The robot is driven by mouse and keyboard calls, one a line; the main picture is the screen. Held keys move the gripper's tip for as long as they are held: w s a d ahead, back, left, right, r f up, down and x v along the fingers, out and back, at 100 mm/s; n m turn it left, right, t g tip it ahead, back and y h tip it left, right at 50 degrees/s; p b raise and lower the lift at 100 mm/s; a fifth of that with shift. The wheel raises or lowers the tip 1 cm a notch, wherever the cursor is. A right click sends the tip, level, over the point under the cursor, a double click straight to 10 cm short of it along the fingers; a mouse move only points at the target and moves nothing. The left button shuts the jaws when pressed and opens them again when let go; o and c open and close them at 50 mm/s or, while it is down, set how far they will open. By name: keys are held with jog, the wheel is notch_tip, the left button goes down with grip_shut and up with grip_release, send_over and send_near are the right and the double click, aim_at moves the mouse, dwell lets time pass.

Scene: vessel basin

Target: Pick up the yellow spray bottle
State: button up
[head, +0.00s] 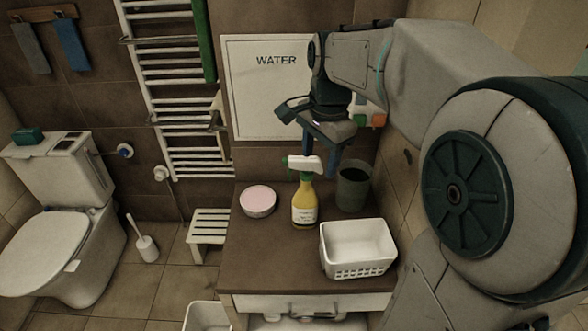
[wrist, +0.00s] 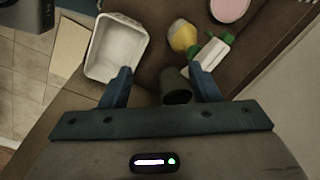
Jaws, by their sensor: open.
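The yellow spray bottle (head: 304,207) stands upright on the brown counter, with a white and green spray head. In the wrist view its yellow body (wrist: 183,37) lies beyond the fingertips, to the right of centre, and its head is near the right finger. My gripper (head: 322,155) is open and empty. In the head view it appears above the counter, up and to the right of the bottle's head. In the wrist view my gripper (wrist: 160,68) points down at the counter, and no contact with the bottle is clear.
A dark green cup (head: 352,190) stands right of the bottle; it also shows between the fingers in the wrist view (wrist: 176,88). A white basket (head: 358,248) is in front on the right. A pink-topped round tub (head: 258,201) is on the left. The counter's (head: 262,255) front left is clear.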

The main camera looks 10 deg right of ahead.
aim_at(307, 165)
jog(key=w+r+m+g+p, duration=0.1)
jog(key=w+r+m+p, duration=0.1)
jog(key=w+r+m, duration=0.4)
jog(key=shift+m, duration=0.6)
jog(key=f, duration=0.3)
jog(key=w+f, duration=0.1)
jog(key=f, duration=0.2)
jog(key=w+f, duration=0.1)
jog(key=f, duration=0.3)
jog(key=shift+a+p, duration=0.2)
jog(key=shift+p, duration=0.15)
jog(key=shift+f+p, duration=0.7)
jog(key=shift+f, duration=2)
grip_shut()
